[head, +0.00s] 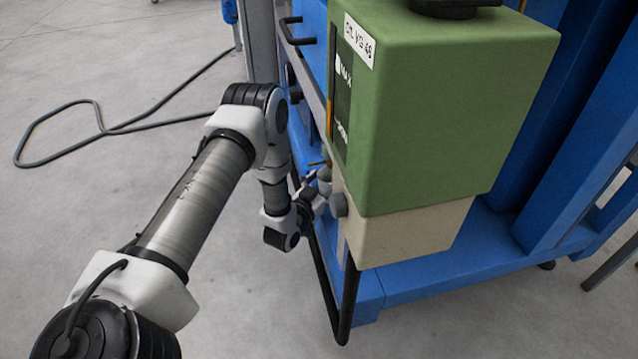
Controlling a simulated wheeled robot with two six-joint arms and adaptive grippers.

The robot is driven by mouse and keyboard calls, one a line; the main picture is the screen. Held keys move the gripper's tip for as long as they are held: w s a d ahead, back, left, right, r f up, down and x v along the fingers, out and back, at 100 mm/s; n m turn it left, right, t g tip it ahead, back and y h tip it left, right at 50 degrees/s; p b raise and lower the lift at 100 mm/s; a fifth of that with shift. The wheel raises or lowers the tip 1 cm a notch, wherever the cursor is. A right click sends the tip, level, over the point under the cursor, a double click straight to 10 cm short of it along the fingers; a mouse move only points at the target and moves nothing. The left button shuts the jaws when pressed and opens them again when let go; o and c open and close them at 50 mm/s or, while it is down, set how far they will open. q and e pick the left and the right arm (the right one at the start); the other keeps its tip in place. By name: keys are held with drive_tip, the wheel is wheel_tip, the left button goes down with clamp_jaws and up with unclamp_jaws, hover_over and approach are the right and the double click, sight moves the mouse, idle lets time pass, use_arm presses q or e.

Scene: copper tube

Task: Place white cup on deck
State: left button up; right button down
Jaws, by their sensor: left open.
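My left arm comes in from the lower left and bends down beside the machine. My left gripper (315,192) is open, at the lower left side of the green tank, and partly hidden by its own wrist. A small grey rounded piece (325,179) shows right at the fingers; I cannot tell whether it is a cup or a fitting of the machine. No clear white cup is in view. A blue deck-like ledge (440,265) runs along the bottom of the machine. My right gripper is not in view.
The green tank (450,110) with a beige base (410,232) stands close to the gripper. A black bar (345,305) sticks out below it. A dark cable (100,125) lies on the grey floor at left. The floor at left is otherwise mostly clear.

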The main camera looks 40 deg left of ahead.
use_arm(q)
drive_tip(key=s+p, duration=0.5)
drive_tip(key=s, duration=0.6)
drive_tip(key=shift+d+r, duration=0.3)
drive_tip(key=shift+d, duration=0.1)
drive_tip(key=shift+s, duration=0.1)
